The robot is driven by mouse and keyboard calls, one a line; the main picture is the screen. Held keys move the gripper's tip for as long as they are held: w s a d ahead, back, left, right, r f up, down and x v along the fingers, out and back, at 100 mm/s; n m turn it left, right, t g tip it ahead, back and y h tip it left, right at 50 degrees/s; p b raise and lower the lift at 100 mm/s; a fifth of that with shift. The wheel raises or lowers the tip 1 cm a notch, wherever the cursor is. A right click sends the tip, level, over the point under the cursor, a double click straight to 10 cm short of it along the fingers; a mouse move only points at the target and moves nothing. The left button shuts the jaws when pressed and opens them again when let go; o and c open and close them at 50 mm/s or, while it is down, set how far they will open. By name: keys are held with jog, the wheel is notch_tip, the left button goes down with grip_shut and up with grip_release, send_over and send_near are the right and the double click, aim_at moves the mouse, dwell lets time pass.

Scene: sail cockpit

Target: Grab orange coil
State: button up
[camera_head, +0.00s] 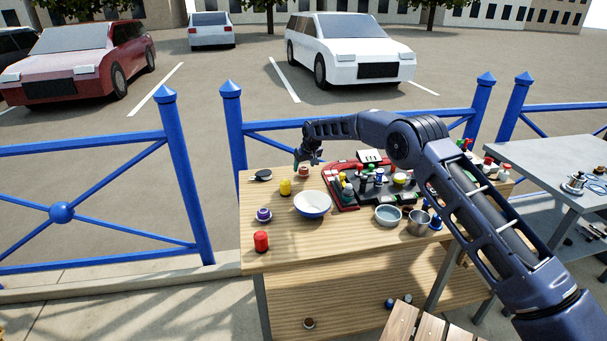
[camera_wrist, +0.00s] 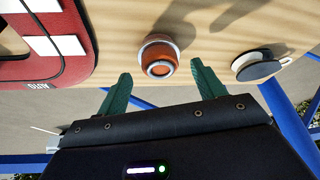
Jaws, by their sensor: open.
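The orange coil (camera_wrist: 158,52) stands on the wooden table, near the top middle of the wrist view, with a pale ring around its orange end. In the head view the orange coil (camera_head: 303,172) is a small reddish-orange piece near the table's far edge, just below my gripper (camera_head: 310,158). In the wrist view the two green fingers of my gripper (camera_wrist: 161,72) are spread apart and empty. The coil shows in the gap between the fingertips, and I see no finger touching it.
A red case (camera_wrist: 72,45) lies close on the left in the wrist view. A dark and white round object (camera_wrist: 258,66) is on the right. A yellow piece (camera_head: 285,187) and a white bowl (camera_head: 313,205) stand nearby. A blue railing (camera_head: 232,125) runs behind the table.

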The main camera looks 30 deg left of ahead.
jog(key=shift+w+a+f, duration=0.1)
jog(key=shift+a+f, duration=0.1)
jog(key=shift+f, duration=0.35)
